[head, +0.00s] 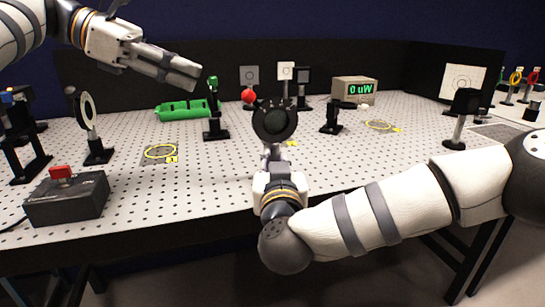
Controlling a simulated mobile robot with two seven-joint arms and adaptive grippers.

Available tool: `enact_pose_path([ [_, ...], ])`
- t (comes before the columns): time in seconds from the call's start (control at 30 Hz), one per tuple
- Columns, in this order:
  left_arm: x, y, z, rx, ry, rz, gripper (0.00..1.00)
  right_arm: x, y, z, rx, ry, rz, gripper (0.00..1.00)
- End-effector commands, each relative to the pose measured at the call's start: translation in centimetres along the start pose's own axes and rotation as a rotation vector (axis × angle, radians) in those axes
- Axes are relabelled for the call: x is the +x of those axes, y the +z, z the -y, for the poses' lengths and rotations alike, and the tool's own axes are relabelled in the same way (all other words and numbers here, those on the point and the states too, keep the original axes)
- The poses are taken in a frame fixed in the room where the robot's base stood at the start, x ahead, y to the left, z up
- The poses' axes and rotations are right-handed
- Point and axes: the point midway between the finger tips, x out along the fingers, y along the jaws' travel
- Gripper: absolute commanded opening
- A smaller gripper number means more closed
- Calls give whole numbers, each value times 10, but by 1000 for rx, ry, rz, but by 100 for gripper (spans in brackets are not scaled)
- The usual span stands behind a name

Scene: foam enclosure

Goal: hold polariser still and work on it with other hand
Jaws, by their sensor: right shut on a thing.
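A dark round mount with a dark disc in it, which looks like the polariser (275,121), stands upright at the middle front of the perforated table. My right gripper (271,153) comes up from the front edge and is shut on the polariser's lower part. The exact contact is hidden behind the gripper. My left gripper (190,77) is in the air at the upper left, apart from the polariser. Its fingers point right and slightly down. They are seen from the side, so their gap cannot be judged.
A control box (68,198) with a red button is at the front left. A ring mount (88,112) stands left. A meter (354,91) reading "0 uW" is behind right.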

Motion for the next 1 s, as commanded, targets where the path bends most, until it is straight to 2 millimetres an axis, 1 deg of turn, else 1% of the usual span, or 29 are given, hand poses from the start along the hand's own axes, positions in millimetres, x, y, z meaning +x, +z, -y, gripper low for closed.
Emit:
enact_pose_path([
  [0.03,-2,-2,-1,-23,3,11,8,0,0,0,0,0,0,0],
  [0.07,-4,-4,-2,-49,5,26,2,0,0,0,0,0,0,0],
  [0.1,-8,-9,-3,-104,13,55,0,0,0,0,0,0,0,0],
  [0.17,-16,-19,-5,-223,24,119,0,0,0,0,0,0,0,0],
  [0.27,-30,-38,-5,-495,40,270,0,0,0,0,0,0,0,0],
  [0.33,-37,-51,-1,-700,39,384,0,0,0,0,0,0,0,0],
  [0.4,-41,-64,7,-910,22,494,0,0,0,0,0,0,0,0],
  [0.47,-41,-73,17,-1085,-5,582,0,0,0,0,0,0,0,0],
  [0.5,-40,-78,24,-1195,-28,634,0,0,0,0,0,0,0,0],
  [0.6,-34,-87,44,-1429,-93,733,0,0,0,0,0,0,1,0],
  [0.7,-27,-91,61,-1591,-149,789,0,0,0,0,0,0,0,0],
  [0.8,-22,-92,71,-1676,-184,812,0,0,0,0,0,0,0,0],
  [0.9,-16,-89,71,-1703,-194,816,0,0,0,0,0,0,0,0],
  [1.0,-4,-81,65,-1703,-195,812,0,0,0,0,0,0,0,0],
])
